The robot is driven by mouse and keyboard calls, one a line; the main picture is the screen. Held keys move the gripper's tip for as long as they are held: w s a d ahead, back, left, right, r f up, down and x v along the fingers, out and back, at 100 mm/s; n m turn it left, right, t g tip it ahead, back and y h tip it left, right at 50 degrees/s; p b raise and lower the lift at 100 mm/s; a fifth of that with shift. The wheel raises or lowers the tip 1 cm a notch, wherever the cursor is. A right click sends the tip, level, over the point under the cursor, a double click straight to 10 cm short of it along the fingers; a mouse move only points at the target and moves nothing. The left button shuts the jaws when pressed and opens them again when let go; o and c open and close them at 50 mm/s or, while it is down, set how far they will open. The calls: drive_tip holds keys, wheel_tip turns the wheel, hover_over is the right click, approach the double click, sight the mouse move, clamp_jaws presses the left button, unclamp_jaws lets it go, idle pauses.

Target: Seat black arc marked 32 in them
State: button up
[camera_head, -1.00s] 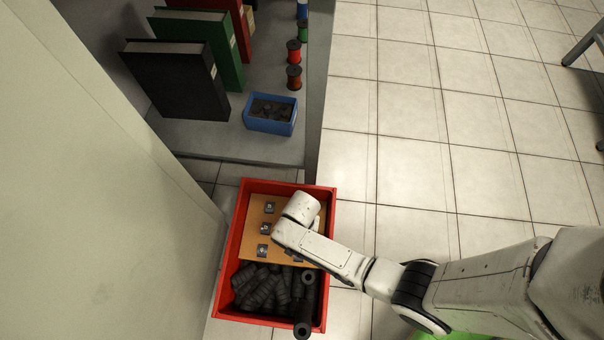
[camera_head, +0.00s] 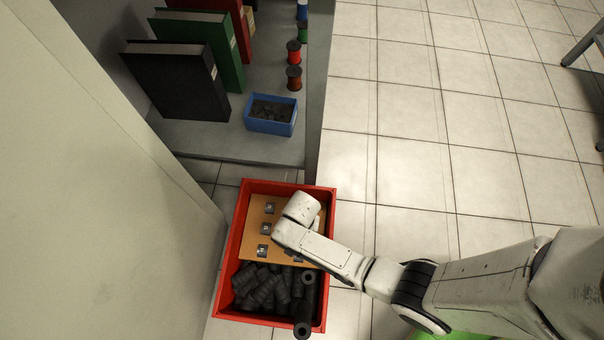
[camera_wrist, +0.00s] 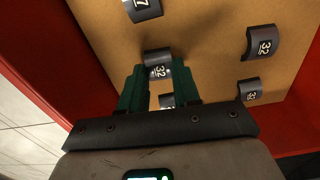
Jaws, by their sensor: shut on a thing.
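My gripper (camera_wrist: 159,72) has green fingers, pointing at the brown board (camera_wrist: 205,50) in the wrist view. It is shut on a black arc marked 32 (camera_wrist: 158,57), which sits between the fingertips. Another dark arc (camera_wrist: 167,100) shows farther back between the fingers, its marking mostly hidden. A second arc marked 32 (camera_wrist: 262,42) lies to the right, and a partly legible arc (camera_wrist: 250,90) lies below it. An arc with a 7 visible (camera_wrist: 142,8) is at the top edge. In the head view my wrist hides the fingers and the held arc.
The red crate (camera_head: 331,215) holds the board (camera_head: 257,218) and a pile of black ribbed pieces (camera_head: 262,290). A grey shelf (camera_head: 215,140) carries binders, spools and a blue box (camera_head: 270,127).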

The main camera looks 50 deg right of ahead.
drive_tip(key=shift+r+p, duration=2.1)
drive_tip(key=shift+r, duration=0.2)
